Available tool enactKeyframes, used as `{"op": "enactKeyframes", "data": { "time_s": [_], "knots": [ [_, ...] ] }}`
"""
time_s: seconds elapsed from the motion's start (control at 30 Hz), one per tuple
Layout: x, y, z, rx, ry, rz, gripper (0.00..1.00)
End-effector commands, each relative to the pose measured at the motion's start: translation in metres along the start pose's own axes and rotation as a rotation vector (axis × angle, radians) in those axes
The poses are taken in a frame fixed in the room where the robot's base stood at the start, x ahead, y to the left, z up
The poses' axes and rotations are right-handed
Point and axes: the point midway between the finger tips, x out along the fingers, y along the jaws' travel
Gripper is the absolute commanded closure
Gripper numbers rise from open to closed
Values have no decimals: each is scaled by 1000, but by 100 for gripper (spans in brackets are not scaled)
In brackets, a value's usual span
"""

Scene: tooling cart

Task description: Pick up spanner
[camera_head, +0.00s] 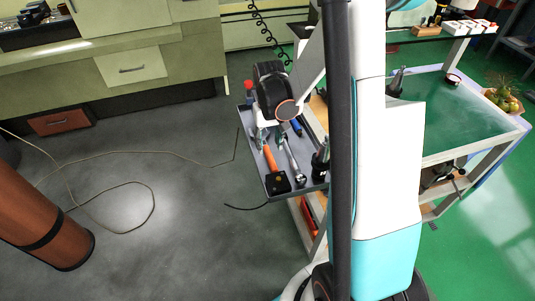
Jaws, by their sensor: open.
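A silver spanner-like tool (293,162) lies on the grey tray (246,133) of the tooling cart, slanting with its rounded end (300,180) toward the front. Its upper end is partly hidden near my gripper. My gripper (270,138) is open over the tray, fingers pointing down. It is over or just beside the upper part of the tools. I cannot tell whether it touches any of them.
An orange-handled tool (271,158) lies left of the silver one, by a black block (278,184). A blue item (296,127) and dark upright tool (321,158) are on the right. A red-capped item (248,90) stands at the tray's back left. Floor left is mostly clear, with a cable (150,205).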

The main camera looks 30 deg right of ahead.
Motion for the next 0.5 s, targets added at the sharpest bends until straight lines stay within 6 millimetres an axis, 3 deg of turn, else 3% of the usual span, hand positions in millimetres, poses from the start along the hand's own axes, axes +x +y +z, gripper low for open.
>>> {"op": "enactKeyframes", "data": {
  "time_s": [0.27,0.5],
  "knots": [
    [42,-2,3,0,0,0,57],
    [45,-2,3,0,0,0,57]
  ]
}}
